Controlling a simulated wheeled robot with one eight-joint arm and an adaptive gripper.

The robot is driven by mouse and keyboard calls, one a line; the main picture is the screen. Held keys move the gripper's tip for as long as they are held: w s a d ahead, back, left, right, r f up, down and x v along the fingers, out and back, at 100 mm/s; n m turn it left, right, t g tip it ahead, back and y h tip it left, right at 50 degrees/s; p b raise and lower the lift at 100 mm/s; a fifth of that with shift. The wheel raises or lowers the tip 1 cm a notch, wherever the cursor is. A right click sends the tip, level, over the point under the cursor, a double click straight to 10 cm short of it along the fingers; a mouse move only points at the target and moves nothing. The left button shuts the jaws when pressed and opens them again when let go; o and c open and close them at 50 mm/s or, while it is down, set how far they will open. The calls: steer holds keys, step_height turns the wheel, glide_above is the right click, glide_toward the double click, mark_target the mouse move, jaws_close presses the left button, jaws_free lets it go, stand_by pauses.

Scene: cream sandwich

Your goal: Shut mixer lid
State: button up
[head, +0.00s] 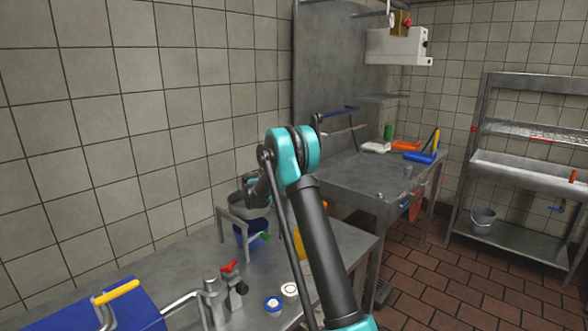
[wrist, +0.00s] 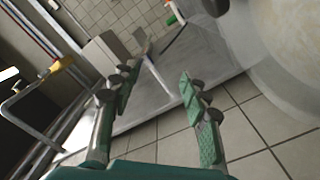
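My gripper is mostly hidden behind my arm in the head view, close to this thing. In the wrist view my gripper (wrist: 160,93) has its two green fingers apart with nothing between them. A large pale translucent round thing (wrist: 275,50) fills the upper right there, beside the right finger and apart from it.
A blue box (head: 75,307) with a yellow handle, a red-knobbed metal fitting (head: 215,295) and small round containers (head: 273,304) occupy the near counter. A steel table (head: 365,180) stands beyond. Tiled floor (head: 440,285) is clear at right, before a steel rack (head: 520,235).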

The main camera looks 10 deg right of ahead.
step_height(320, 180, up, 10)
stand_by(0.7)
